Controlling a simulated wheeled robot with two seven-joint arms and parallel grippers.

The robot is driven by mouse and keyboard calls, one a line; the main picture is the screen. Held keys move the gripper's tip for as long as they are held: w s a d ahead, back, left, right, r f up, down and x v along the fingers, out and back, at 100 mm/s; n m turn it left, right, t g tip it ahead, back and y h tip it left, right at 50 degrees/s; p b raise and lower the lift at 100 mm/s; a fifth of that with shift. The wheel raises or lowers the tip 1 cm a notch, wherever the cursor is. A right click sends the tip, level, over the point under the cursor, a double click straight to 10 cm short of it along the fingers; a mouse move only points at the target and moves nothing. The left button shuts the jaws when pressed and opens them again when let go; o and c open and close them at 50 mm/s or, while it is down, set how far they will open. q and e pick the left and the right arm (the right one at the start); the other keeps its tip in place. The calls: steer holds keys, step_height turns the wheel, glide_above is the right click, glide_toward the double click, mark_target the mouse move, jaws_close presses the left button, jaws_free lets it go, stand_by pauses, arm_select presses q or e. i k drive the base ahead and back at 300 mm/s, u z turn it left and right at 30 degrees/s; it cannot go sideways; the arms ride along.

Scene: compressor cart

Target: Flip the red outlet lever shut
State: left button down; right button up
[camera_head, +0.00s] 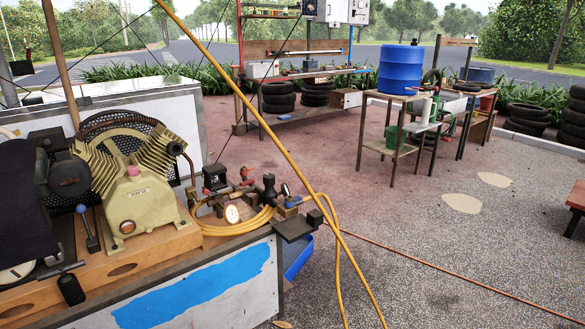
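The compressor cart's wooden deck (150,248) fills the lower left. On its right end, small red parts show among the fittings. One red piece (245,171) sits behind the black regulator (268,188), and another red piece (221,171) is beside a black box (214,179). Either could be the outlet lever; they are too small to tell which, or how the lever is turned. A round white gauge (232,214) faces me in front of them. Neither of my grippers is in view.
A yellow-green compressor pump (136,199) stands left of the fittings. A coiled yellow hose (240,226) lies around the gauge, and a yellow hose (275,142) crosses the view diagonally. A blue bin (298,259) is below the cart's right end. Open pavement lies to the right.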

mark_target(251, 181)
steer(key=z, duration=0.3)
steer(key=i, duration=0.85)
steer(key=u, duration=0.15)
